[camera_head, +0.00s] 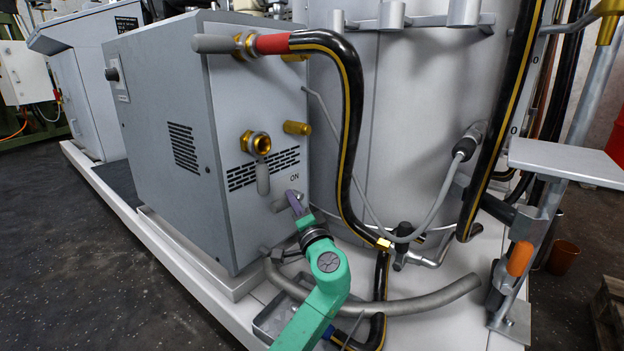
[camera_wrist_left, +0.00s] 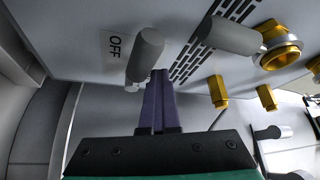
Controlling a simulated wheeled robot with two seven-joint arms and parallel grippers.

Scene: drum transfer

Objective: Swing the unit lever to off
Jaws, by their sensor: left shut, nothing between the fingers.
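The unit is a grey box (camera_head: 165,130) with slotted vents. Its front face has a printed ON label (camera_head: 294,177), and an OFF label (camera_wrist_left: 115,46) shows in the left wrist view. The unit lever is a grey cylindrical handle (camera_head: 281,204), partly hidden behind my fingers; in the left wrist view the handle (camera_wrist_left: 147,50) lies beside the OFF label. My left gripper (camera_head: 293,197) has purple fingers, shut and empty, with tips right at the lever. In the left wrist view the fingers (camera_wrist_left: 158,82) reach up beside the handle; contact cannot be told. My right gripper is out of view.
Above the lever, a brass fitting (camera_head: 258,143) carries another grey handle (camera_head: 262,178). A black hose with a yellow stripe (camera_head: 352,120) hangs to the right, before a large grey tank (camera_head: 415,120). A grey pipe (camera_head: 425,303) crosses the white base below.

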